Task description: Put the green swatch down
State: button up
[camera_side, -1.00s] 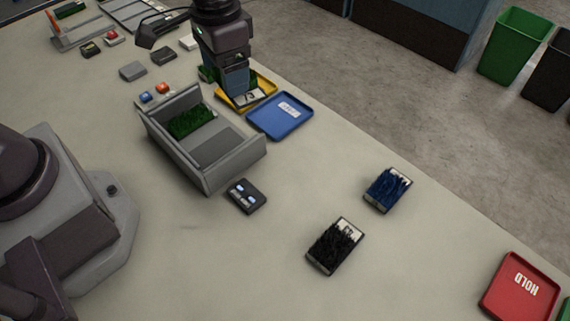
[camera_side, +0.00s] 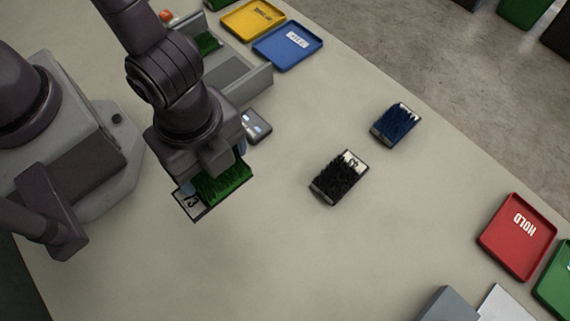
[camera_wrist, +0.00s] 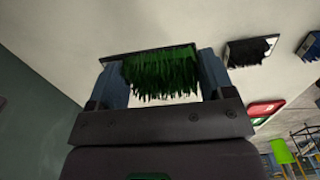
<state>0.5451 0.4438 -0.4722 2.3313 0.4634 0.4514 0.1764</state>
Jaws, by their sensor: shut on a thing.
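The green swatch (camera_side: 222,184) is a dark-edged tile with green turf and a white label strip marked with a number. My gripper (camera_side: 212,178) is shut on it, and the arm hides part of the swatch in the side view. In the wrist view the green swatch (camera_wrist: 160,72) sits between the two blue-grey fingers of my gripper (camera_wrist: 162,82), turf facing the camera. It appears held over the bare table (camera_side: 240,270); the gap beneath it is hard to judge.
A black swatch (camera_side: 340,178) and a blue swatch (camera_side: 396,125) lie to the right. A grey open box (camera_side: 240,80), a yellow tray (camera_side: 253,20) and a blue tray (camera_side: 288,45) are at the back. A red HOLD tray (camera_side: 517,237) is at the right. The front middle is clear.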

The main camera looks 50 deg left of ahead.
aim_at(243, 171)
jog(key=d, duration=0.1)
jog(key=w+d+f, duration=0.2)
jog(key=shift+w+d, duration=0.2)
jog(key=shift+d, duration=0.2)
jog(key=w+d+f, duration=0.1)
jog(key=d+f, duration=0.1)
jog(key=f, duration=0.1)
jog(key=w+d+f, duration=0.1)
jog(key=f, duration=0.1)
jog(key=shift+w+d+f, duration=0.2)
jog(key=shift+w+d, duration=0.1)
jog(key=shift+w+d+f, duration=0.1)
jog(key=shift+f, duration=0.8)
jog(key=shift+w+d+f, duration=0.1)
jog(key=shift+f, duration=0.8)
jog(key=shift+f, duration=0.1)
jog(key=o, duration=0.9)
jog(key=shift+o, duration=0.2)
